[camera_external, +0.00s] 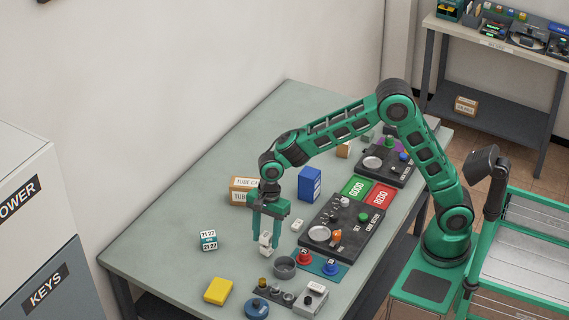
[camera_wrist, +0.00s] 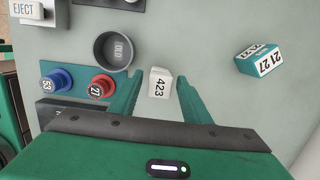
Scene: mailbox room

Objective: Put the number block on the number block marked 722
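A small white number block marked 423 (camera_wrist: 159,88) lies between the two green fingers of my gripper (camera_wrist: 160,84) in the wrist view. The fingers appear spread, with a gap beside the block on the left. In the outside view my gripper (camera_external: 266,236) points down over the table, with white block shapes (camera_external: 265,249) at its fingertips. I cannot tell whether these are one block or two stacked. No marking 722 is legible in either view. Another small white block (camera_external: 297,226) lies to the right of my gripper; its marking is too small to read.
A teal and white block marked 21 27 (camera_wrist: 260,60) stands apart on the table (camera_external: 165,235). A yellow block (camera_external: 218,291) lies toward the front. The left table area is clear.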

